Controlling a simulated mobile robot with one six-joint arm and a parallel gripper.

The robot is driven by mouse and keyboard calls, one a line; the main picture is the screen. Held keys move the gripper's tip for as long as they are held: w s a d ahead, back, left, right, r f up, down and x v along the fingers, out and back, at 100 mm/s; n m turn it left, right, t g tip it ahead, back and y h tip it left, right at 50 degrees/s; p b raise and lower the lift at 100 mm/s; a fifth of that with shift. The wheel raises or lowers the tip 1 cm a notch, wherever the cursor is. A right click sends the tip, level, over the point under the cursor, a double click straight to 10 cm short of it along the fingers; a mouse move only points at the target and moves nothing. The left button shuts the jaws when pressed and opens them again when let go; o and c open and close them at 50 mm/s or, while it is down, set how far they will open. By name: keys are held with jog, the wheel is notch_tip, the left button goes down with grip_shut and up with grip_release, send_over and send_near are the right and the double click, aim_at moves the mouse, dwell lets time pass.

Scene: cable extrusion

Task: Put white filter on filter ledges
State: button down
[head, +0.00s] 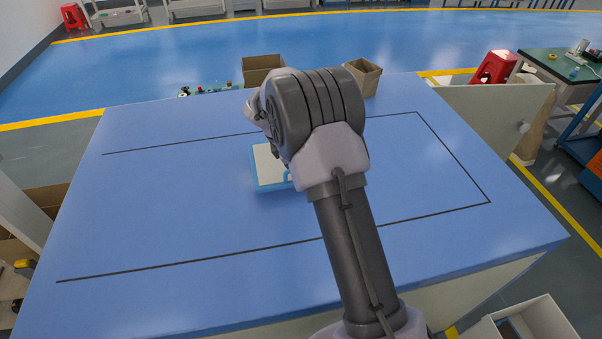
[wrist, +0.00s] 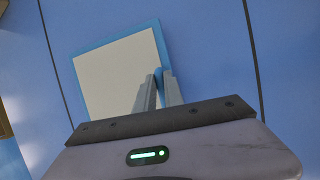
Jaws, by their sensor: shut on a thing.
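The white filter is a flat white panel in a blue frame with a small blue tab on one edge. In the wrist view the white filter (wrist: 115,75) lies flat beyond my gripper (wrist: 159,84), whose two fingers are shut on the blue tab. In the head view the white filter (head: 268,166) shows near the middle of the table, partly covered by my arm. My gripper is hidden behind my arm there. I cannot tell whether the filter touches the table or is slightly above it. I cannot make out any filter ledges in either view.
The blue table (head: 160,225) has a black line marked on it and is mostly clear around the filter. Two open cardboard boxes, one left (head: 262,68) and one right (head: 361,77), stand at its far edge. A red stool (head: 494,67) is beyond on the right.

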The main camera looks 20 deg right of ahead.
jog(key=shift+a+f, duration=0.1)
jog(key=shift+f, duration=1.65)
jog(key=shift+s+f, duration=0.1)
jog(key=c, duration=1.5)
grip_release()
jog(key=shift+o, duration=0.2)
